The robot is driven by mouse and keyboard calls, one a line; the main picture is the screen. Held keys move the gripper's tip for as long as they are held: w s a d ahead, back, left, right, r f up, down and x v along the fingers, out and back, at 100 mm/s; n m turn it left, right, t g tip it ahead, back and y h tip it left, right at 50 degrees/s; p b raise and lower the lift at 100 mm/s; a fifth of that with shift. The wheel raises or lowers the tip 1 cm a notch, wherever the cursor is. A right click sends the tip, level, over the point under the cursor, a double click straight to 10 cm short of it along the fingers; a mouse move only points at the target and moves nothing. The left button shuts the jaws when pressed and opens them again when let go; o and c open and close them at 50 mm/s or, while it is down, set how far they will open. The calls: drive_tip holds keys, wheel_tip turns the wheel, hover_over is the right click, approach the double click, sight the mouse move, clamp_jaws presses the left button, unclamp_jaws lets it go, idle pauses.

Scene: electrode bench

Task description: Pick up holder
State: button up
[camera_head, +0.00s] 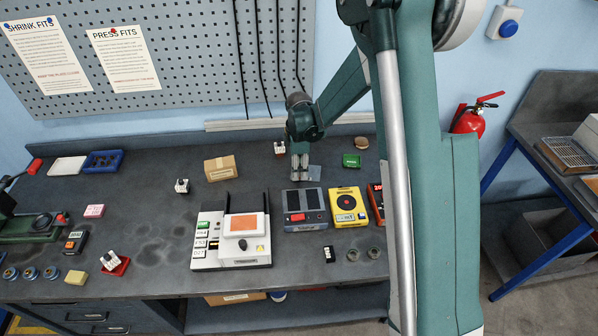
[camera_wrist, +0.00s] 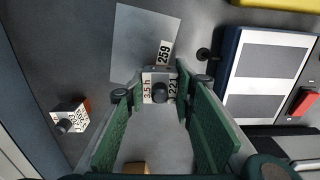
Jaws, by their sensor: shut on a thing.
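My gripper (camera_head: 300,168) reaches down over the back middle of the bench. In the wrist view its green-padded fingers (camera_wrist: 160,92) are shut on a small holder (camera_wrist: 158,74) with white labels reading "3.5 h", "259" and "1221" and a dark round knob. The holder lies at the edge of a pale grey square sheet (camera_wrist: 132,42); I cannot tell whether it touches it. In the head view the fingers largely hide this holder. A second holder (camera_wrist: 70,116), with white labels and a reddish side, stands apart; it shows in the head view (camera_head: 280,148) behind the gripper.
A grey device with a red button (camera_head: 305,198) and a yellow device (camera_head: 348,205) stand in front of my gripper. Another holder (camera_head: 182,186) stands farther left.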

drive_tip(key=shift+r, duration=4.7)
drive_tip(key=w+d+p, duration=0.1)
drive_tip(key=w+d, duration=0.2)
drive_tip(key=shift+r, duration=0.15)
drive_tip(key=shift+f+p, duration=0.3)
drive_tip(key=shift+f, duration=2.85)
drive_tip(key=shift+f, duration=0.15)
drive_tip(key=shift+f, duration=1.7)
drive_tip(key=shift+f, duration=0.2)
